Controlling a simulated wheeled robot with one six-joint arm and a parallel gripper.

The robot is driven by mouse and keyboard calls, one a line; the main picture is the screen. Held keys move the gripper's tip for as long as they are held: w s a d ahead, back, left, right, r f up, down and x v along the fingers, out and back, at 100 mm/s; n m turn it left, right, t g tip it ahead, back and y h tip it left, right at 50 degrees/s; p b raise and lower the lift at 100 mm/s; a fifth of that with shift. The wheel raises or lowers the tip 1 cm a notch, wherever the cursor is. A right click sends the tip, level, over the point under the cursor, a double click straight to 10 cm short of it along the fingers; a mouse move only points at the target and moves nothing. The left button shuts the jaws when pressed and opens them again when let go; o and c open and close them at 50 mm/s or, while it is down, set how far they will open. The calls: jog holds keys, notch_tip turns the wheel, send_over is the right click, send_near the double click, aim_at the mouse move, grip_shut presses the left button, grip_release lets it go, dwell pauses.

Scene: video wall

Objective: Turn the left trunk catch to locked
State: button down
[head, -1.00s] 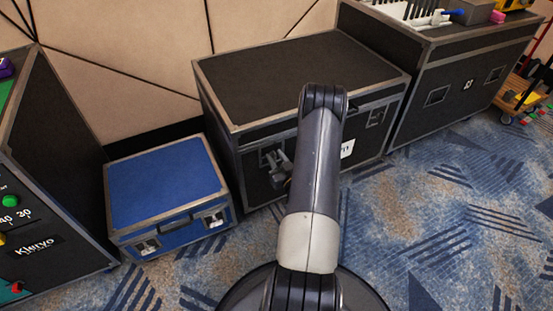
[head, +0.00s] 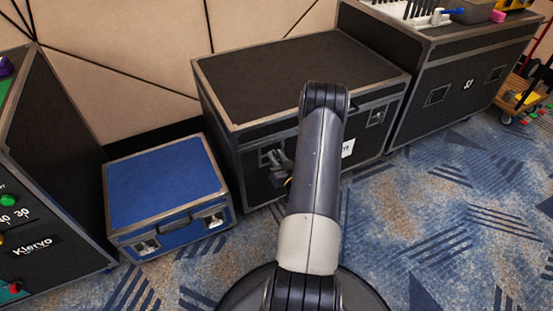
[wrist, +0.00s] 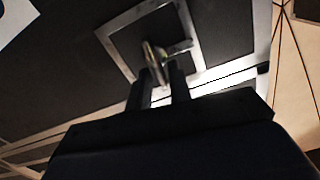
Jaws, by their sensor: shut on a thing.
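The black trunk (head: 310,70) with metal edging stands against the wall. Its left catch (head: 264,158) is on the front face, partly hidden by my gripper (head: 281,163). In the wrist view the left catch shows as a silver recessed frame with a small metal turn-piece (wrist: 152,56) in it. My gripper (wrist: 161,88) is shut on this turn-piece, with a dark finger on each side. The right catch (head: 377,116) sits near the trunk's right front corner. My arm hides part of the trunk's front.
A blue case (head: 165,185) with two latches stands on the floor left of the trunk. A dark console (head: 45,180) is at the far left. Another black case (head: 450,85) stands to the right with items on top. The carpet (head: 430,210) in front is clear.

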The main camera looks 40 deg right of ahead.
jog(key=shift+s+d+f+m+b, duration=0.25)
jog(key=shift+m+b, duration=0.35)
jog(key=shift+m, duration=2)
jog(key=shift+w+f+m+b, duration=0.25)
jog(key=shift+m+b, duration=0.35)
jog(key=shift+m, duration=2)
jog(key=shift+s+d+f+m+b, duration=0.15)
jog(key=shift+f+m+b, duration=0.35)
jog(key=shift+m, duration=2.1)
jog(key=shift+r+m, duration=0.1)
jog(key=shift+m, duration=0.4)
jog(key=c, duration=1.6)
grip_release()
jog(key=shift+r, duration=0.1)
jog(key=p+v, duration=0.2)
jog(key=v, duration=0.8)
jog(key=shift+s+a, duration=0.2)
jog(key=shift+s, duration=0.15)
